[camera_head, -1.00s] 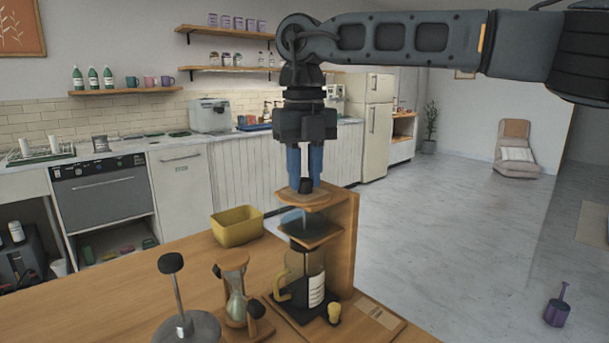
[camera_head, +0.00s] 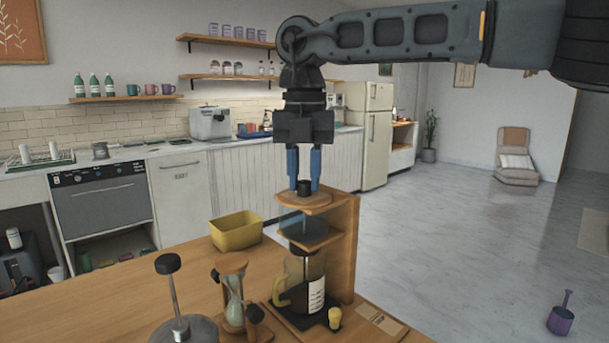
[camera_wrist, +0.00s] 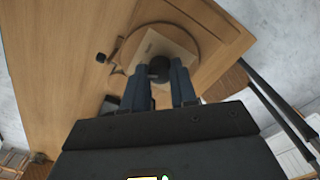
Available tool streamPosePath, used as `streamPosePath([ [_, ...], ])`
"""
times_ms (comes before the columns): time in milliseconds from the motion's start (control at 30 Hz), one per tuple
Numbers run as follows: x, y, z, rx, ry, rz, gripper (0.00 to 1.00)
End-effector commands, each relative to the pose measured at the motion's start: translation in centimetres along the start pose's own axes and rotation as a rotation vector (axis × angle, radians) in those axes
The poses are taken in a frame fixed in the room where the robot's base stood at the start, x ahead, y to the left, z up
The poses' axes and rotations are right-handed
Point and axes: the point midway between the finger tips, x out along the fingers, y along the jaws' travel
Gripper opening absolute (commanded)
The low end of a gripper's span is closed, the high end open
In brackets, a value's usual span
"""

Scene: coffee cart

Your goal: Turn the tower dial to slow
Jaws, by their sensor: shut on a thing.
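The wooden drip tower (camera_head: 345,248) stands on the counter, with a round wooden top. A small black dial (camera_head: 304,188) sits on that top; it also shows in the wrist view (camera_wrist: 159,68). My gripper (camera_head: 304,184) points straight down over the tower. Its two blue fingers stand on either side of the black dial and are shut on it. A glass carafe (camera_head: 306,284) with a yellowish handle stands on the tower's dark base. I cannot read any marking for slow around the dial.
A yellow bin (camera_head: 237,231) stands behind and left of the tower. An hourglass (camera_head: 234,300) and a press with a black knob (camera_head: 168,264) stand at the front left. A small yellow-topped piece (camera_head: 335,318) and a flat brown packet (camera_head: 380,320) lie close by.

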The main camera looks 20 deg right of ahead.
Motion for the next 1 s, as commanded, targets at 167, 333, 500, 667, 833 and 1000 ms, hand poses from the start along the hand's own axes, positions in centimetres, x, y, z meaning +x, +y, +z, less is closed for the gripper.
streamPosePath([
  [167, -0.1, 0.0, 0.1, 0.002, -0.003, 0.002, 0.0],
  [333, -0.1, 0.0, 0.1, 0.001, -0.003, 0.002, 0.28],
  [500, -0.1, 0.0, 0.1, 0.0, -0.002, 0.001, 0.44],
  [667, 0.0, 0.0, 0.0, 0.0, -0.001, 0.001, 0.53],
  [833, -0.1, 0.0, 0.0, 0.0, -0.001, 0.0, 0.53],
  [1000, -1.7, 0.0, 0.1, 0.001, -0.003, 0.0, 0.53],
])
